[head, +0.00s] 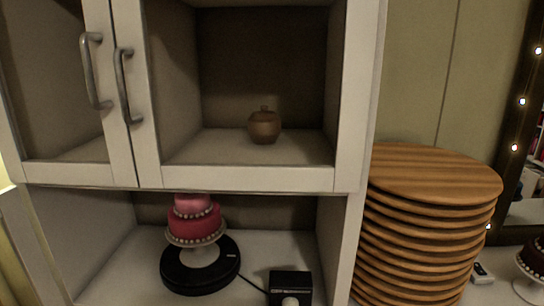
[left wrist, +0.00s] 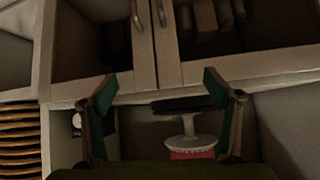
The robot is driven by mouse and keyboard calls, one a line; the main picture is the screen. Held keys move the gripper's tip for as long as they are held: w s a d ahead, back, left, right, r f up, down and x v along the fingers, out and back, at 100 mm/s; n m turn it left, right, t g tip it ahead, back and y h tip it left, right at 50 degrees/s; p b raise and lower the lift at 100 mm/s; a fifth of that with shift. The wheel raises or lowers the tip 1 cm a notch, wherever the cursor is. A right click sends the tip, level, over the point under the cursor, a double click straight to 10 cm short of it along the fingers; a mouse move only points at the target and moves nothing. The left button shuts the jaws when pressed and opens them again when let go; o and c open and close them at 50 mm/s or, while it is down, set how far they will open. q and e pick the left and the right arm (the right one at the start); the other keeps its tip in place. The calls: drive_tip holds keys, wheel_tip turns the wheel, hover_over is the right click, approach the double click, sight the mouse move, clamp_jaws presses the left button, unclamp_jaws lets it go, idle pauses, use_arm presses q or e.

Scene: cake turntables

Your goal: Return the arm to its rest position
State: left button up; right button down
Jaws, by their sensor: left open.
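My left gripper (left wrist: 160,88) shows in the left wrist view, its two green-lined fingers spread wide apart with nothing between them. Beyond the fingers is the white cabinet with a pink cake (left wrist: 193,153) on a white stand over a black turntable (left wrist: 183,104); this view appears upside down. The gripper looks apart from them, though the distance is hard to judge. In the head view the pink tiered cake (head: 194,222) and black turntable (head: 200,265) stand in the open lower compartment. Neither gripper shows in the head view, and my right gripper is in no view.
The cabinet has door handles (head: 90,72) and a brown pot (head: 264,126) in its upper compartment. A black box with a knob (head: 290,282) sits by the turntable. A tall stack of wooden boards (head: 424,180) stands right of the cabinet. Another cake stand is cut off at the right edge.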

use_arm(q)
drive_tip(key=s+f+g+y, duration=0.1)
drive_tip(key=s+f+g, duration=0.25)
drive_tip(key=s, duration=0.65)
drive_tip(key=s+f+g, duration=0.2)
drive_tip(key=s+f, duration=0.2)
drive_tip(key=s, duration=0.6)
wheel_tip(320, 180, down, 26)
drive_tip(key=s+g, duration=0.2)
drive_tip(key=s, duration=0.1)
drive_tip(key=s+a+f+g, duration=0.1)
drive_tip(key=s+a+f, duration=0.1)
drive_tip(key=s+f, duration=1.4)
drive_tip(key=shift+s+a+f+y, duration=0.3)
drive_tip(key=shift+s+a+f, duration=0.1)
